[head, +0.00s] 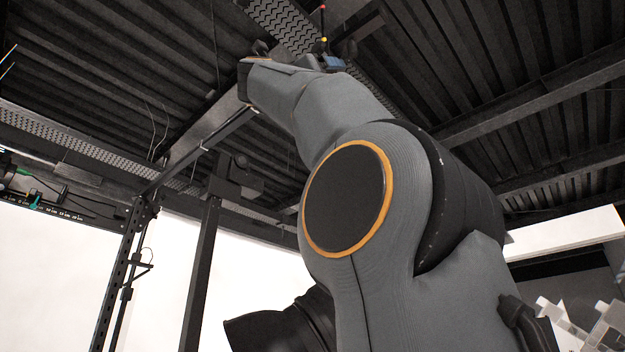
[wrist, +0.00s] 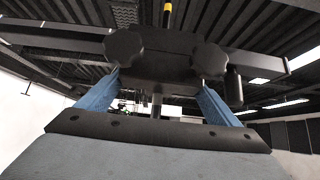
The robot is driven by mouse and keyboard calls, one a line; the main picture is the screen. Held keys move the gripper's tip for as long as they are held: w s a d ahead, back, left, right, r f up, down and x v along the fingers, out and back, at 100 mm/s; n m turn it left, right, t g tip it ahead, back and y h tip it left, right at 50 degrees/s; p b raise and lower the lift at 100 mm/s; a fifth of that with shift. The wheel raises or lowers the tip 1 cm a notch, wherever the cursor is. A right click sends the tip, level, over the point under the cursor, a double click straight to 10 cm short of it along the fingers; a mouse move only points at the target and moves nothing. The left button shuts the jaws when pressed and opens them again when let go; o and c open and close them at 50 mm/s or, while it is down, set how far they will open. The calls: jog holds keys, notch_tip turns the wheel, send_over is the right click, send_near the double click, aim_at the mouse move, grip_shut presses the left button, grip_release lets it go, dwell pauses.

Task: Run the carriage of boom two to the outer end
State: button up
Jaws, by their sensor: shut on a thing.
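In the wrist view, a dark carriage (wrist: 165,62) with two round knobs hangs at a long dark boom (wrist: 55,33). The boom crosses the picture from left to right. My gripper (wrist: 158,85) has its two blue fingers raised on either side of the carriage body and is shut on it. A thin rod with a yellow band (wrist: 167,13) stands above the carriage. In the head view, my gripper (head: 334,63) shows only as a small blue patch at the top, mostly hidden behind my arm. No boom number is readable, and I cannot tell where the boom's outer end is.
A dark ribbed ceiling with beams (head: 560,90) lies overhead. At the left of the head view stand a perforated post (head: 128,265) and a plain dark post (head: 203,270). A rack with cables (head: 45,205) is at the far left. White walls lie behind.

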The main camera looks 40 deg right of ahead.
jog(key=shift+s+r, duration=0.1)
jog(key=shift+s, duration=0.45)
jog(key=o, duration=1.4)
jog(key=shift+d, duration=0.1)
jog(key=shift+a+f, duration=0.2)
jog(key=shift+f, duration=0.05)
jog(key=shift+b+v, duration=2.45)
jog(key=shift+v, duration=1.2)
